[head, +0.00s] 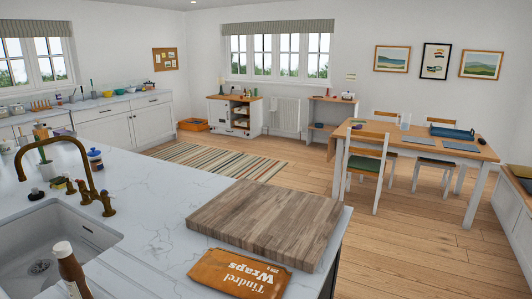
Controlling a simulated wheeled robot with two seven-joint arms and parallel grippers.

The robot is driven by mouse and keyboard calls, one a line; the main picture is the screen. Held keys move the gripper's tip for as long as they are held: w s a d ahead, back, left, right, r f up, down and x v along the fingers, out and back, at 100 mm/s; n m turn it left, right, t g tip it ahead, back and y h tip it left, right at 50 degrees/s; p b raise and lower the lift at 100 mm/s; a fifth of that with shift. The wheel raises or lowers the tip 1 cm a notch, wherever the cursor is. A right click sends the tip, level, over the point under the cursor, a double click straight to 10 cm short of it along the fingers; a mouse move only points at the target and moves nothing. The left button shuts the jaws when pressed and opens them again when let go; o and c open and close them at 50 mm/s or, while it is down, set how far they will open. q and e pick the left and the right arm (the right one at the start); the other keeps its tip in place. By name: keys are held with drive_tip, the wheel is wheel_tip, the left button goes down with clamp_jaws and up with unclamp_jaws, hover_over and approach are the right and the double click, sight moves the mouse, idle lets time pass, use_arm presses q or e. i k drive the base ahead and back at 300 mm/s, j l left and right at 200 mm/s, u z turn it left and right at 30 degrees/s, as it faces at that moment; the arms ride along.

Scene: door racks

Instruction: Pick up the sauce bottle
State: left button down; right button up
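A brown sauce bottle (72,272) with a white cap stands at the lower left, by the front edge of the sink. Its lower part is cut off by the bottom of the picture. It looks slightly tilted in the view. Neither of my grippers shows in the head view.
A sink (45,248) with a brass tap (88,178) lies behind the bottle. A wooden board (268,222) and an orange wraps packet (238,274) lie to the right on the white marble counter (165,195). The counter between tap and board is clear.

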sight(71, 274)
drive_tip(key=u, duration=1.3)
